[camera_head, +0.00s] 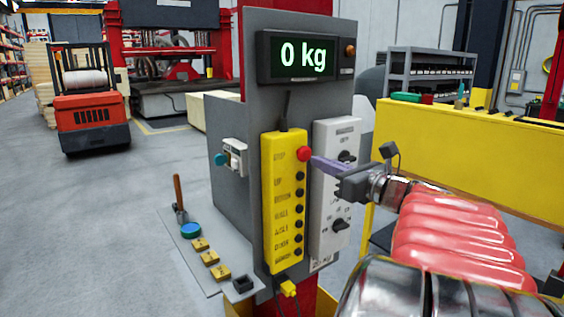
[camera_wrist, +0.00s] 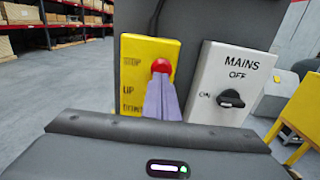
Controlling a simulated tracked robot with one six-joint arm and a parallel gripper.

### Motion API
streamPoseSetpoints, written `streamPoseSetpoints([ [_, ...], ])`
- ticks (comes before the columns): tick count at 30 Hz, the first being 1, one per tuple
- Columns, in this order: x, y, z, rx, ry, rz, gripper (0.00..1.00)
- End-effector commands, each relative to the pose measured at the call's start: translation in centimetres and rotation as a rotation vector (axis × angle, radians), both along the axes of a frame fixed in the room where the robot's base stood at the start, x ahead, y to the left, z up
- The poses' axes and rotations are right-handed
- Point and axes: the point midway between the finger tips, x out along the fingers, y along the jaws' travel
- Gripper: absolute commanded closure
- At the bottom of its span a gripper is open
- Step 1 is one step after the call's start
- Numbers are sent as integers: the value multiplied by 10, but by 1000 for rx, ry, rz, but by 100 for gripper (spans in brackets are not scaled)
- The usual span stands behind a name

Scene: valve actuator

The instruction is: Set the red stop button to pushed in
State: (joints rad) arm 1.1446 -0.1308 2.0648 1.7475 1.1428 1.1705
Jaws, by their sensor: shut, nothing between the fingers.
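The red stop button (camera_head: 304,153) is at the top of the yellow pendant box (camera_head: 283,205), beside the word STOP. It also shows in the wrist view (camera_wrist: 161,67), just beyond my fingertips. My gripper (camera_head: 314,161) comes in from the right with its purple fingers shut and nothing between them. The fingertips (camera_wrist: 160,80) are at the button's lower edge in the wrist view and hide part of it. I cannot tell whether they touch it, nor how far in the button sits.
A light MAINS switch box (camera_head: 335,190) with dark knobs stands just right of the pendant, under my arm. A display (camera_head: 302,57) above reads 0 kg. A shelf (camera_head: 196,262) with yellow blocks is lower left. A yellow bench (camera_head: 480,160) is at right.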

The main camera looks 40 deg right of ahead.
Motion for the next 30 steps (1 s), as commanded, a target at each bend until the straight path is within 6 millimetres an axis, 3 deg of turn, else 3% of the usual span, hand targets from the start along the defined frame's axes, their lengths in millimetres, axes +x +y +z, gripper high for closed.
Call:
streamPoseSetpoints([
  [6,-37,-1,1,-1,-1,-10,100],
  [18,-86,2,0,-1,0,-6,100],
  [30,-107,4,0,-1,1,-1,100],
])
